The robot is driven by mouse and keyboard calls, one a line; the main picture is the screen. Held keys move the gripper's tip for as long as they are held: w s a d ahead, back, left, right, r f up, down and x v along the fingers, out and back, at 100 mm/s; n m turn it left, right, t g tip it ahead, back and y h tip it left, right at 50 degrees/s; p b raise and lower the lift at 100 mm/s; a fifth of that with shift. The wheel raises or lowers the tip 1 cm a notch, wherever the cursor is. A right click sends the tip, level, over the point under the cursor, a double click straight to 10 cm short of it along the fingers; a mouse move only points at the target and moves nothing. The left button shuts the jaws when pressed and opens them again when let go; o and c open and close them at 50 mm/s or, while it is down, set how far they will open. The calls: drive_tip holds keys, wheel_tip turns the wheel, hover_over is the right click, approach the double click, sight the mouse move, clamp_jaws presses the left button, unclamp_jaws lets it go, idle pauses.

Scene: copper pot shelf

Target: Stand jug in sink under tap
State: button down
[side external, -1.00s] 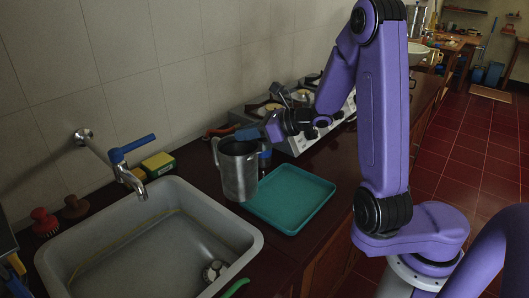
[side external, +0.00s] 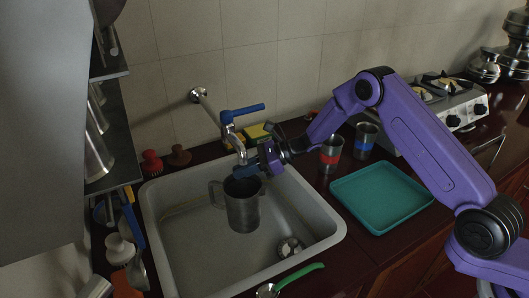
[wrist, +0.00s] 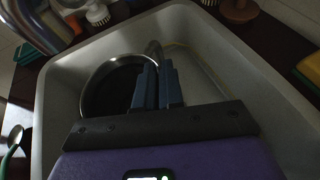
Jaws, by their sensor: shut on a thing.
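The metal jug (side external: 242,212) is upright inside the grey sink (side external: 324,232). I cannot tell whether its base touches the sink floor. The tap (side external: 229,133), with a blue lever, comes from the wall behind; its spout end is close to my gripper and the back of the jug's mouth. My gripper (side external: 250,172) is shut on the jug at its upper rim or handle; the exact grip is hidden. In the wrist view the blue fingers (wrist: 158,80) lie at the right side of the jug's round rim (wrist: 86,86). The jug's inside looks dark.
A teal tray (side external: 380,226) lies right of the sink. Cups with red (side external: 330,155) and blue (side external: 365,142) bands stand behind it. A sponge (side external: 258,132) and two brushes sit behind the sink. A green-handled utensil (side external: 296,278) lies at the front edge. A rack stands left.

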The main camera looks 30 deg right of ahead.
sight(251, 189)
drive_tip(key=shift+a+f, duration=0.2)
drive_tip(key=shift+f, duration=1.6)
drive_tip(key=shift+a+f, duration=0.15)
drive_tip(key=shift+f, duration=2.1)
drive_tip(key=c, duration=1.2)
unclamp_jaws()
drive_tip(key=shift+f, duration=0.1)
